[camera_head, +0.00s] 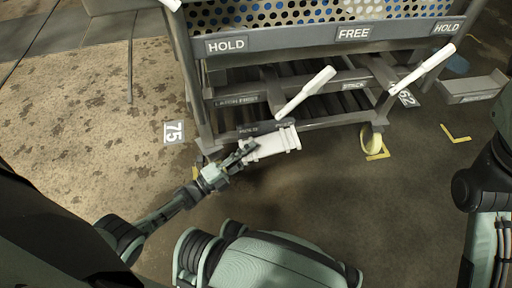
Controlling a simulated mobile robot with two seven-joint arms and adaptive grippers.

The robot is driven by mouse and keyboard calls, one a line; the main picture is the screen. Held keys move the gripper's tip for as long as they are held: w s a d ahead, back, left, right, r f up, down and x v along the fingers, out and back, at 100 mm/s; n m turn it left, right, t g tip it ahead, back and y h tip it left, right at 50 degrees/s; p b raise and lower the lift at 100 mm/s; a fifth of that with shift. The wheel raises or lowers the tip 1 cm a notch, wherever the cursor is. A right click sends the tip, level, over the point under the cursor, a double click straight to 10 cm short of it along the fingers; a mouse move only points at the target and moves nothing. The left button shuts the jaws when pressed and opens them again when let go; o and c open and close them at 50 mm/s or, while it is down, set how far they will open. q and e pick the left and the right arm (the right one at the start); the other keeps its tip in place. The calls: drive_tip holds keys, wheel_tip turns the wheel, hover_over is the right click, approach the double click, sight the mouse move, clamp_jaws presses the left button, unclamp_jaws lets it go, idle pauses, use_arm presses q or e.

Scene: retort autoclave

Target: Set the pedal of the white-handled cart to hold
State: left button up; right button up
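The cart (330,40) stands at the top of the head view, with a perforated basket wall above its dark frame. Signs on its upper rail read HOLD (226,45), FREE (353,33) and HOLD again at the right. Two white handles (305,93) (423,69) slant across its front. My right gripper is out of view.
A yellow caster (371,139) stands under the cart's right side. A floor plate marked 75 (174,132) lies at the left, and yellow corner marks (456,134) lie at the right. A grey block (471,88) is at far right.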

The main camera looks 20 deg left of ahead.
use_arm(q)
drive_tip(key=v, duration=0.9)
drive_tip(key=shift+s, duration=0.15)
